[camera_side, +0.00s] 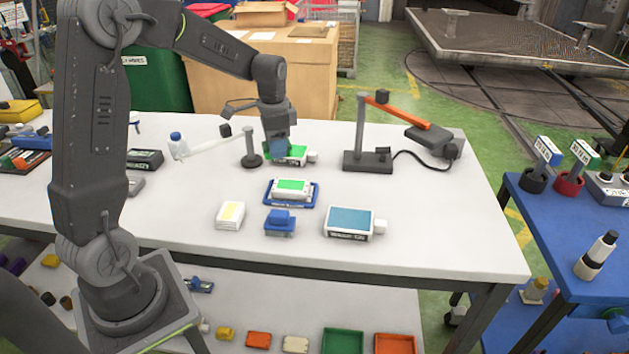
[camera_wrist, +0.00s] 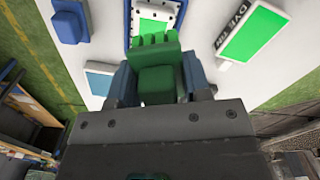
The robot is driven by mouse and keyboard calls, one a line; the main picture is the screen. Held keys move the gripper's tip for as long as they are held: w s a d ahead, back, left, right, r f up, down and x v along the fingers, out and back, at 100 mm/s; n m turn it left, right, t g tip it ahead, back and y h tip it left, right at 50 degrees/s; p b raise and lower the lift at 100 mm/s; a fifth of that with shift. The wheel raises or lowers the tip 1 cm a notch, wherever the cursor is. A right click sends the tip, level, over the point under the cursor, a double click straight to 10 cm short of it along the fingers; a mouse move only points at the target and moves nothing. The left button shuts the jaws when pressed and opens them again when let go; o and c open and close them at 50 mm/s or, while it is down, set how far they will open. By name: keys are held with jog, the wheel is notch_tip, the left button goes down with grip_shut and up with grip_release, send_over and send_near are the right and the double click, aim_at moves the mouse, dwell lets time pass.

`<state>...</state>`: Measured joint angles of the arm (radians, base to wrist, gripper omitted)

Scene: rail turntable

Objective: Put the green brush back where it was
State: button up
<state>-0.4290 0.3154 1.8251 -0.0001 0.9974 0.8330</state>
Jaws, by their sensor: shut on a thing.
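My gripper (camera_side: 277,146) is shut on the green brush (camera_wrist: 158,75), which sits between its blue fingers in the wrist view. In the side view the brush is mostly hidden by the fingers. The gripper is pointing down near a white dye pad with a green top (camera_side: 296,157), behind the blue tray; the pad also shows at upper right in the wrist view (camera_wrist: 252,32). I cannot tell whether brush and pad touch. The blue tray (camera_side: 270,201) holds a white block with a green top (camera_side: 292,187). A blue brush (camera_side: 280,223) stands in front of the tray.
A blue-topped dye pad (camera_side: 350,220) and a white-and-yellow block (camera_side: 230,214) lie at the front. A black stand with an orange arm (camera_side: 368,159) is to the right, a small dark post (camera_side: 250,150) to the left. The table's right front is clear.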

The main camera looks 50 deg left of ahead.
jog(key=w+d+m, duration=0.3)
jog(key=w+m, duration=0.1)
jog(key=w, duration=0.5)
send_over(357, 195)
notch_tip(357, 195, down, 7)
jog(key=shift+s+f, duration=0.1)
jog(key=shift+f, duration=2.05)
jog(key=shift+f, duration=0.1)
jog(key=o, duration=0.9)
jog(key=shift+f, duration=0.1)
